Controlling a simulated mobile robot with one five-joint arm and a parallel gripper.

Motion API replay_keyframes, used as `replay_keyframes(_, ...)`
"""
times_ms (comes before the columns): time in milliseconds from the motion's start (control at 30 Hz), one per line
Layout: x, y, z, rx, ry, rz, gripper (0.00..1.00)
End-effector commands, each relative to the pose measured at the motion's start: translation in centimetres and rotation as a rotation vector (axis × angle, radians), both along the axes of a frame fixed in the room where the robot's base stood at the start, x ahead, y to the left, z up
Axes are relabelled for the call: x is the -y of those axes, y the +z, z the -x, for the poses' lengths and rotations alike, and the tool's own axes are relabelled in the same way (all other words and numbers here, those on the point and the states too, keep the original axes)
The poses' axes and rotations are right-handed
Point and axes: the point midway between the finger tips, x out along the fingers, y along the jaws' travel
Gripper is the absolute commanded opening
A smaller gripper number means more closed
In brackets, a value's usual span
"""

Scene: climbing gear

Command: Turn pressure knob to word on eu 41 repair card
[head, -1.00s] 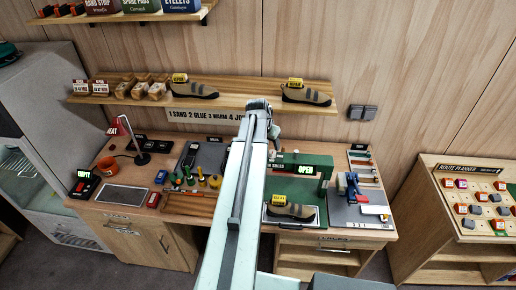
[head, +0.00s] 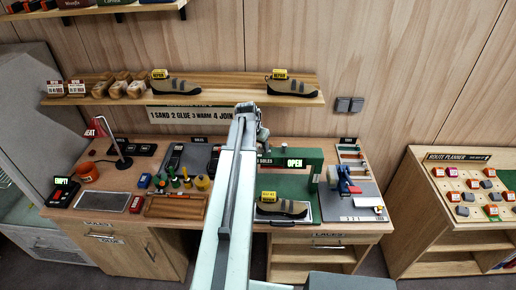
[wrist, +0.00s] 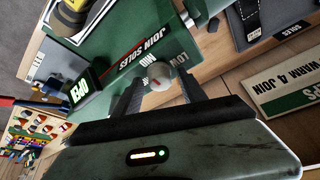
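The green press (head: 312,157) stands on the workbench with a lit OPEN display; JOIN SOLES is lettered on it in the wrist view (wrist: 125,48). In the head view my arm hides the knob. A shoe (head: 284,209) with a yellow repair card (head: 268,196) sits at the press; the card's size is unreadable.
Two more shoes with yellow cards stand on the wall shelf (head: 220,101). A red lamp (head: 97,127), bottles and trays fill the bench left of my arm. A blue clamp-like tool (head: 345,180) stands right of the press. A route planner stand (head: 459,157) is further right.

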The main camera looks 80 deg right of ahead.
Motion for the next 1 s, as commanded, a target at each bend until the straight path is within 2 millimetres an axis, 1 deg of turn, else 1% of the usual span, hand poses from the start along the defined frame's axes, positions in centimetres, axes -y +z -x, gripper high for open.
replay_keyframes(33,0.00,0.02,-0.02,0.000,0.000,0.000,0.32)
replay_keyframes(133,-0.01,0.02,-0.04,0.000,0.000,0.000,0.04)
replay_keyframes(167,-0.01,0.02,-0.04,0.000,0.000,0.000,0.00)
replay_keyframes(300,-0.07,0.01,0.02,0.000,0.025,-0.001,0.00)
replay_keyframes(500,-0.12,0.00,0.14,0.000,0.187,-0.001,0.00)
replay_keyframes(567,-0.10,0.00,0.08,0.000,0.217,-0.001,0.00)
replay_keyframes(867,-0.08,-0.01,0.02,-0.001,0.233,-0.001,0.00)
replay_keyframes(900,-0.08,-0.01,0.01,-0.001,0.233,-0.001,0.44)
replay_keyframes(933,-0.08,-0.01,0.00,-0.001,0.233,-0.001,0.52)
replay_keyframes(1000,-0.09,0.00,-0.01,-0.001,0.232,0.000,0.54)
